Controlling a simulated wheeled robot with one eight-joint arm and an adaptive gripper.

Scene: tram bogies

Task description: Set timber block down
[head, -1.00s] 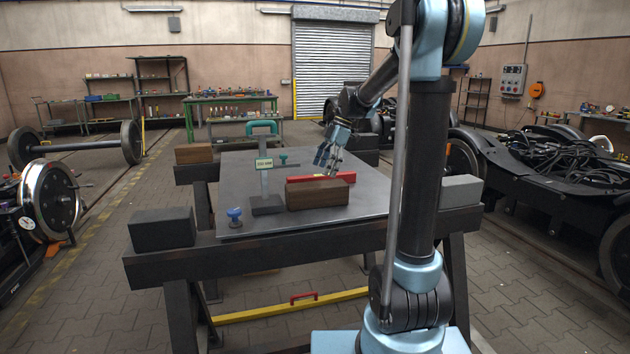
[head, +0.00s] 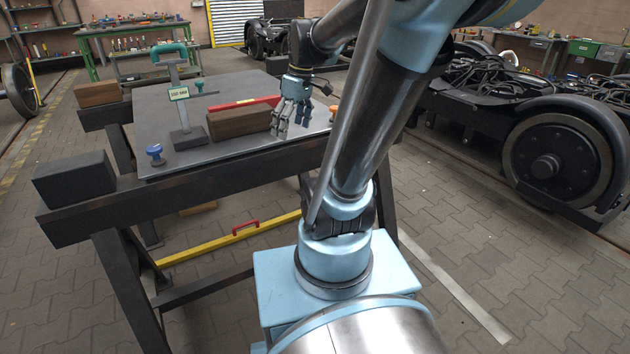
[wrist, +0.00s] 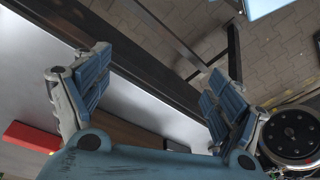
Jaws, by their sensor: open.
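The brown timber block (head: 240,122) lies flat on the grey metal plate (head: 235,88), in front of a red bar-shaped tool (head: 243,103). My gripper (head: 292,122) is open at the block's right end in the head view and overlaps it there. I cannot tell whether they touch. In the wrist view my gripper (wrist: 150,98) has its two fingers spread wide with nothing gripped between them. A dark brown surface, likely the block (wrist: 112,125), shows partly behind the gripper body, with the red tool (wrist: 30,137) at the left.
A stand with a green clamp (head: 180,95) and a blue knob (head: 155,153) are left of the block. A dark block (head: 75,178) and another brown block (head: 98,94) sit on the trestle beams. A wheeled bogie (head: 520,130) stands right. The plate's front strip is clear.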

